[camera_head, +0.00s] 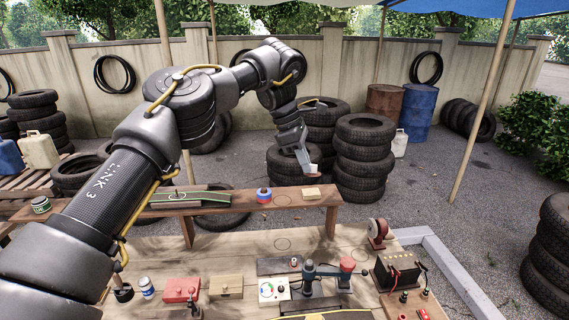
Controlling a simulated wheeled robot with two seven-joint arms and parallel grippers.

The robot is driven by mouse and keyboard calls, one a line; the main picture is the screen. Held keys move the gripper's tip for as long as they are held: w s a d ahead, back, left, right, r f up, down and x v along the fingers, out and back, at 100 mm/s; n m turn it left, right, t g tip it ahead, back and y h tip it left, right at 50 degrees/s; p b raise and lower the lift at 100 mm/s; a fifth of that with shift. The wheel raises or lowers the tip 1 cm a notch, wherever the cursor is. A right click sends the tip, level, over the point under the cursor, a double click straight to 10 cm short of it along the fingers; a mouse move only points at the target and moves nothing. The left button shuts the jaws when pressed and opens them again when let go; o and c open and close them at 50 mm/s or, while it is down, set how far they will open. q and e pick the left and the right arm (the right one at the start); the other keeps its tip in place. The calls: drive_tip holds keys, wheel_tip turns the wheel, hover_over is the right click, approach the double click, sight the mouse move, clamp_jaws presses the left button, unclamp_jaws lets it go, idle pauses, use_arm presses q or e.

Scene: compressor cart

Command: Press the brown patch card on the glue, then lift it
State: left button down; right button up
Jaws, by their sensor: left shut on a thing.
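My left arm reaches in from the left, and its gripper (305,168) is above and behind the right part of the raised wooden bench (325,200). The gripper is shut on a small reddish-brown piece (313,172), which looks like the brown patch card; the fingers partly cover it. A dark strip with green edges (205,197) lies on the bench to the left, with a pale ring mark on it. I cannot make out glue for certain. The card is apart from the strip. My right gripper is not in view.
A green-lidded tin (41,204) is at left. The lower table (225,258) carries a red box (181,289), a battery (397,270) and several tools. Tyre stacks (364,155) stand behind.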

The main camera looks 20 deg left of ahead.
use_arm(q)
drive_tip(key=s+d+f+m+g, duration=0.2)
drive_tip(key=s+d+m, duration=0.25)
drive_tip(key=d, duration=0.25)
drive_tip(key=s+f+m+g, duration=0.1)
drive_tip(key=s+f+m, duration=0.2)
drive_tip(key=s+f, duration=0.55)
drive_tip(key=s+a+f+m+y+b, duration=0.15)
drive_tip(key=s+a+f+b, duration=0.25)
drive_tip(key=s+a+f, duration=0.55)
wheel_tip(320, 180, down, 12)
drive_tip(key=b, duration=1)
drive_tip(key=shift+s+d+r+m+g, duration=0.15)
drive_tip(key=shift+s+d+m+g, duration=0.2)
drive_tip(key=shift+d+m, duration=0.1)
